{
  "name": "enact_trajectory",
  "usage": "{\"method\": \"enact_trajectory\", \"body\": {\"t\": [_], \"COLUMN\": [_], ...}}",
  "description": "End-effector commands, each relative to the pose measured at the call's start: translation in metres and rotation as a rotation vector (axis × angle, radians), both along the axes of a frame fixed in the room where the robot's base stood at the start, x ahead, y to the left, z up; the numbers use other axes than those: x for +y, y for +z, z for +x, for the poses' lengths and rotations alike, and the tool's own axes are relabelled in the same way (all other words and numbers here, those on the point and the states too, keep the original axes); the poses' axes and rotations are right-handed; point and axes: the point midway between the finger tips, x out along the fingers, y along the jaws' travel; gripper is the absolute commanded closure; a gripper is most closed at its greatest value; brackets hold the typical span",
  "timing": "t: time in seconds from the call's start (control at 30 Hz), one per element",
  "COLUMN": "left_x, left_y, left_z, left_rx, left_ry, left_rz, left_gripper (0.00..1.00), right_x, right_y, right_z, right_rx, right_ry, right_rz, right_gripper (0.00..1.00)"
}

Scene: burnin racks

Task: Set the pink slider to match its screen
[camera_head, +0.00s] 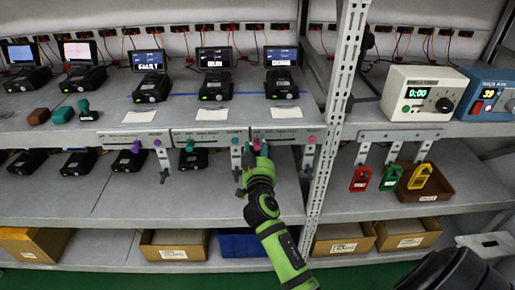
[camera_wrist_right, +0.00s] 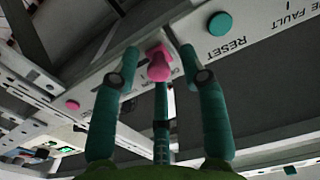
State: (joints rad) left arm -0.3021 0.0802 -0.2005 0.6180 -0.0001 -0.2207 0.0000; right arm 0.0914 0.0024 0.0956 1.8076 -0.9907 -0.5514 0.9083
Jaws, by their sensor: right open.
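The pink slider (camera_wrist_right: 158,62) is a small knob on a pale labelled strip. In the right wrist view it sits between the two teal fingertips of my right gripper (camera_wrist_right: 158,58), which is open around it. In the head view my right gripper (camera_head: 257,150) is at the shelf's front edge, and the pink slider (camera_head: 257,143) is partly hidden there. The screen (camera_head: 281,56) above this strip is lit, but its word is too small to read. RESET and FAULT are readable on the strip in the wrist view. My left gripper is not in view.
A purple knob (camera_head: 136,146) and a teal knob (camera_head: 190,145) sit on strips to the left. A pink round knob (camera_head: 312,139) is at the right end. A perforated upright post (camera_head: 335,110) stands just right of my right arm.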

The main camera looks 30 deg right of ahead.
Motion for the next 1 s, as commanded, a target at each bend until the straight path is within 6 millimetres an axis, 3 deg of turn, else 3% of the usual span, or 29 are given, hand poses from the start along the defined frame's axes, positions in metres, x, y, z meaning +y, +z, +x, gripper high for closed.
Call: {"method": "enact_trajectory", "body": {"t": [0.03, 0.13, 0.4, 0.73, 1.0], "left_x": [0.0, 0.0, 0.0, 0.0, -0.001], "left_y": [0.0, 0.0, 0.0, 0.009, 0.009], "left_z": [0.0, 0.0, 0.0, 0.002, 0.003], "left_rx": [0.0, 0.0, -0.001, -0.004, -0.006], "left_ry": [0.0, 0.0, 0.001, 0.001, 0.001], "left_rz": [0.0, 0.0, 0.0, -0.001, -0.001], "left_gripper": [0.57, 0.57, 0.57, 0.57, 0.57], "right_x": [0.0, 0.0, -0.002, -0.053, -0.061], "right_y": [0.0, 0.0, 0.001, 0.003, 0.004], "right_z": [0.0, 0.0, -0.001, -0.032, -0.037], "right_rx": [0.0, 0.0, -0.001, -0.002, -0.007], "right_ry": [0.0, 0.0, 0.0, -0.002, -0.001], "right_rz": [0.0, 0.0, -0.002, -0.004, -0.004], "right_gripper": [0.61, 1.0, 1.0, 1.0, 1.0]}}
